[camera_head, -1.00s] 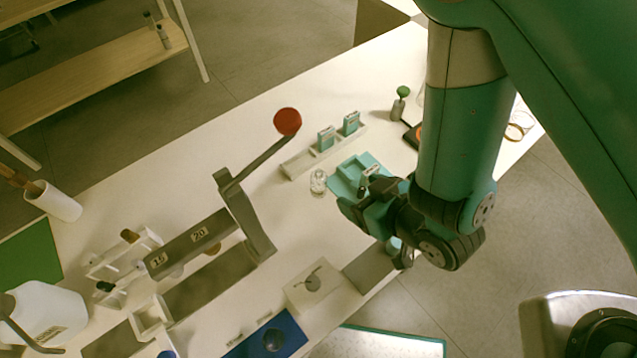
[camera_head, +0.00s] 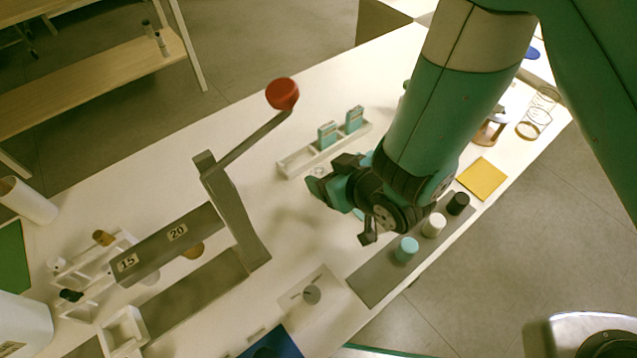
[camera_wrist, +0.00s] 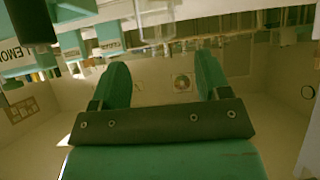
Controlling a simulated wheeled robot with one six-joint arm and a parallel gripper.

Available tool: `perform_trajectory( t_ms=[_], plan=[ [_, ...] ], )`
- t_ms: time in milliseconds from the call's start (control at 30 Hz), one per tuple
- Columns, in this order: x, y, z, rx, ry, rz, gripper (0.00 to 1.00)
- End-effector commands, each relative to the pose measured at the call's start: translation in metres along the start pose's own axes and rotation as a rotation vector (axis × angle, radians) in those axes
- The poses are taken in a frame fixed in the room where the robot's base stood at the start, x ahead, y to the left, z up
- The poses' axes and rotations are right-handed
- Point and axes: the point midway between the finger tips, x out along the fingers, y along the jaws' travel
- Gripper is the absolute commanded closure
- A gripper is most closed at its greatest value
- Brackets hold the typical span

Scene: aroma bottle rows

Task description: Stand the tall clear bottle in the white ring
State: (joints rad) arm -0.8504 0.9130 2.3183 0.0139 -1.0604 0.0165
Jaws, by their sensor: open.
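The tall clear bottle (camera_head: 317,171) is mostly hidden behind my gripper in the head view; only a faint glassy part shows just beyond the fingers. In the wrist view a clear glass shape (camera_wrist: 152,22) stands at the top, beyond the gap between the fingers; it seems to be the bottle. My gripper (camera_head: 322,180) is open and low over the table, pointing left. In the wrist view its two teal fingers (camera_wrist: 163,75) are apart with nothing between them. I cannot make out the white ring for certain in either view.
A white tray (camera_head: 296,165) with two teal boxes stands behind my gripper. A grey strip (camera_head: 374,276) bears teal, white and black capped pieces at the front edge. A grey lever with a red knob (camera_head: 282,94) rises at left. A yellow square (camera_head: 482,179) lies at right.

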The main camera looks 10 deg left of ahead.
Motion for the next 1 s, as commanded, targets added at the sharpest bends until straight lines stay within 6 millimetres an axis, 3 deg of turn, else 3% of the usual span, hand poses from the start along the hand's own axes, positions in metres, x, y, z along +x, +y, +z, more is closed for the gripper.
perform_trajectory(
  t_ms=[233,500,767,867,1000],
  plan=[
    [0.019,0.000,-0.002,0.000,0.000,0.000,0.30],
    [0.057,0.000,-0.002,0.001,-0.001,0.000,0.30],
    [0.061,0.000,-0.001,0.000,0.000,0.000,0.30],
    [0.061,0.000,-0.001,0.000,0.000,0.000,0.49],
    [0.061,0.000,-0.001,0.000,0.000,0.000,0.81]
  ],
)
